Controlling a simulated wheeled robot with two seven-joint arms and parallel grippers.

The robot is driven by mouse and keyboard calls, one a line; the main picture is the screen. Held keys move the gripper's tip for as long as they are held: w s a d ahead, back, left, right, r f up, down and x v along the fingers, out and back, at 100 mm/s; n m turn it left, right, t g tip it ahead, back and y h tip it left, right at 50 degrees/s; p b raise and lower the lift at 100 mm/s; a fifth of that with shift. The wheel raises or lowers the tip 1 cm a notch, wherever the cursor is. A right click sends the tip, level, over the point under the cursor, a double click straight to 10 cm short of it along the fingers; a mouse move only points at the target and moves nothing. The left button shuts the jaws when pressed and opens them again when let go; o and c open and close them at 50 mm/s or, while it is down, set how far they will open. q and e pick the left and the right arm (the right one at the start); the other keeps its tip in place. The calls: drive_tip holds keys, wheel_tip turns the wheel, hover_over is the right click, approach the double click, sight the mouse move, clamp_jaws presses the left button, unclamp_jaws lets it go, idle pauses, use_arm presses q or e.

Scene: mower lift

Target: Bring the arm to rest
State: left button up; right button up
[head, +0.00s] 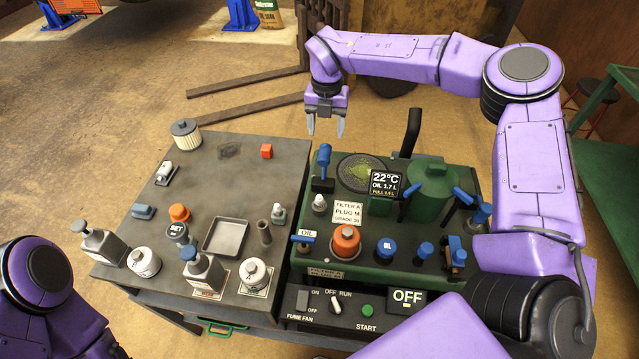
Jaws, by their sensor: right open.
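My right arm (445,60) is purple with black joints. It reaches in from the right and bends across the far side of the green machine deck. My right gripper (325,125) hangs pointing down, open and empty, near the back left corner of the deck. It is apart from the blue-handled lever (323,160) just below it in the picture. Of my left arm only a purple link with a dark joint (48,264) shows at the lower left; its gripper is out of view.
The grey bench top (225,180) holds bottles, filters and a small tray (226,236). The green deck (375,262) carries an orange cap (346,240), blue knobs and a display (386,186). A panel reads OFF (407,297). A green table (610,150) stands right.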

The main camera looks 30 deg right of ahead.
drive_tip(key=shift+r, duration=0.1)
idle(0.6)
wheel_tip(320, 180, up, 15)
drive_tip(key=p, duration=0.5)
idle(1.1)
drive_tip(key=s+d, duration=1.1)
drive_tip(key=s, duration=0.1)
drive_tip(key=shift+s+d, duration=0.25)
drive_tip(key=shift+s, duration=0.15)
